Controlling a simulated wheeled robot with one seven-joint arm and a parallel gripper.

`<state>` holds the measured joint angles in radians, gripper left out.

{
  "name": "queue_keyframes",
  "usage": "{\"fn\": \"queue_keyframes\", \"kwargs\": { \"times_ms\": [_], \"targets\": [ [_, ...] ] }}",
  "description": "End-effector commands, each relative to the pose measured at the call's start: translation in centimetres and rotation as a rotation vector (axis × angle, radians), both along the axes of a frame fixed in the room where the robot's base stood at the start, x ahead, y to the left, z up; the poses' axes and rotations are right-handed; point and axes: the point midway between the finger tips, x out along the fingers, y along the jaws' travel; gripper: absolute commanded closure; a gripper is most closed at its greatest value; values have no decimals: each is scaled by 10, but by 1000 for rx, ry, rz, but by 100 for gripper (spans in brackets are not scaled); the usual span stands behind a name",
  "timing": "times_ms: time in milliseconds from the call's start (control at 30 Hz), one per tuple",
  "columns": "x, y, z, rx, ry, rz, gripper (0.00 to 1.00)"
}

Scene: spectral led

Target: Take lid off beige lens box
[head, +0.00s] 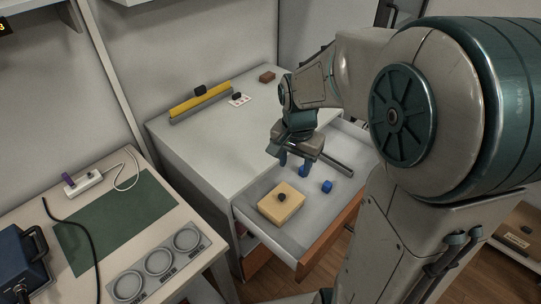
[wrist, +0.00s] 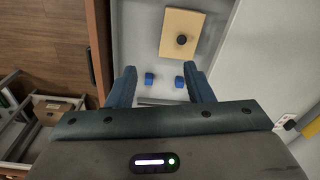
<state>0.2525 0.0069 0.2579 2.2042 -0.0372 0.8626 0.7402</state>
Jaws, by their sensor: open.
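The beige lens box (head: 281,203) lies in the open drawer (head: 309,237) of the white cabinet. A dark round knob (head: 282,197) stands on its flat lid. The box also shows in the wrist view (wrist: 178,48), beyond my fingertips, with its knob (wrist: 181,40) facing up. My gripper (head: 297,161) is open and empty above the drawer, behind the box and apart from it. In the wrist view my two blue fingers (wrist: 160,78) are spread, with two small blue pieces showing between them.
A grey bar lies at the drawer's back right. The cabinet top (head: 215,135) holds a yellow-and-grey bar (head: 201,101). A table with a green mat (head: 115,222) stands at left.

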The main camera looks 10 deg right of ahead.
Motion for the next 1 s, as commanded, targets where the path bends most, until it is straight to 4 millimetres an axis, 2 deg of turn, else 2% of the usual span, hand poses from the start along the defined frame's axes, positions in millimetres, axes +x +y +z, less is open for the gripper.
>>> {"fn": "queue_keyframes", "kwargs": {
  "times_ms": [33, 200, 400, 667, 900, 1000],
  "targets": [
    [14, -2, -16, 20, 23, -74, 53],
    [53, -5, -54, 89, 76, -330, 53],
    [82, -7, -86, 154, 120, -541, 53],
    [90, -5, -110, 178, 142, -623, 53],
    [87, 2, -157, 178, 144, -620, 53],
    [87, 4, -171, 178, 142, -619, 53]
  ]
}}
